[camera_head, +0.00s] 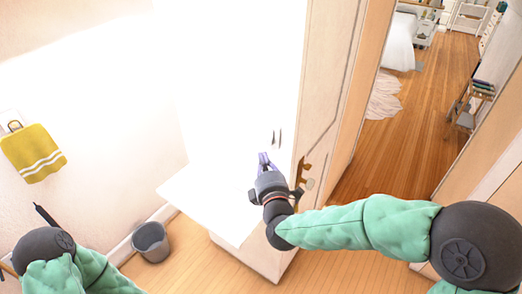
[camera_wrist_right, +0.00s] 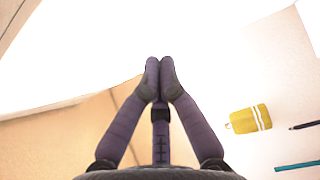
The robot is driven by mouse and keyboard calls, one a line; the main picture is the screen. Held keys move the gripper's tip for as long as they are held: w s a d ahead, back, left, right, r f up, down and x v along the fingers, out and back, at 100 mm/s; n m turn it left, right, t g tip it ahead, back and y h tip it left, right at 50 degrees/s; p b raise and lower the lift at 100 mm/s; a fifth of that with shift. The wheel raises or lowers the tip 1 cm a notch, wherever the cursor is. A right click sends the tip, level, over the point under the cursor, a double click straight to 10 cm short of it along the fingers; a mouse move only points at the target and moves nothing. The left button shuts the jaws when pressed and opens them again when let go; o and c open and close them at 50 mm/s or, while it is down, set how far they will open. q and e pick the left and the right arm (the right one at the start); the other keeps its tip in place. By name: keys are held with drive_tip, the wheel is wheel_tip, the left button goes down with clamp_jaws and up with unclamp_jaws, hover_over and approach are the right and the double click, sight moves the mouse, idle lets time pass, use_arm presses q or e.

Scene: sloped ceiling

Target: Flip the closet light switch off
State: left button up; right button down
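No light switch can be made out for sure. Two small dark marks (camera_head: 277,137) show on the overexposed white surface just above my right gripper in the head view; I cannot tell what they are. My right gripper (camera_head: 264,159) is raised in front of this white surface, near the edge of the door. In the right wrist view its fingertips (camera_wrist_right: 160,66) meet, with nothing visible between them. Whether they touch the surface cannot be told. My left gripper is not in view; only part of the left arm shows at the lower left.
A pale wooden door (camera_head: 328,80) with a metal handle (camera_head: 308,183) stands beside my right arm. A white ledge (camera_head: 205,205) lies below the gripper. A grey bin (camera_head: 151,242) stands on the floor. A yellow towel (camera_head: 33,152) hangs at left. Beyond the doorway is open wooden floor (camera_head: 425,120).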

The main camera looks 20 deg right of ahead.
drive_tip(key=shift+s+a, duration=0.1)
drive_tip(key=shift+s, duration=1.1)
drive_tip(key=s+a+f+m+g+y, duration=0.1)
drive_tip(key=f+m+g, duration=0.2)
drive_tip(key=f, duration=0.7)
drive_tip(key=s+a+f+m+g+y+b, duration=0.1)
drive_tip(key=a+f+m+g+y, duration=0.15)
drive_tip(key=f, duration=0.65)
drive_tip(key=s+f+m+g, duration=0.1)
drive_tip(key=f+m+g, duration=0.2)
drive_tip(key=f, duration=0.7)
drive_tip(key=s+a+f+m+g+y, duration=0.1)
drive_tip(key=s+f+m+g, duration=0.3)
drive_tip(key=s+f, duration=0.5)
drive_tip(key=s+a+f+m+g+y+b, duration=0.1)
drive_tip(key=s+a+f+m+g, duration=0.2)
drive_tip(key=s+f, duration=0.7)
drive_tip(key=f+m+g, duration=0.1)
drive_tip(key=m+g, duration=0.1)
drive_tip(key=m, duration=0.2)
drive_tip(key=shift+s+a+f+y, duration=0.15)
drive_tip(key=shift+s+a+y, duration=0.05)
drive_tip(key=shift+a+y, duration=0.15)
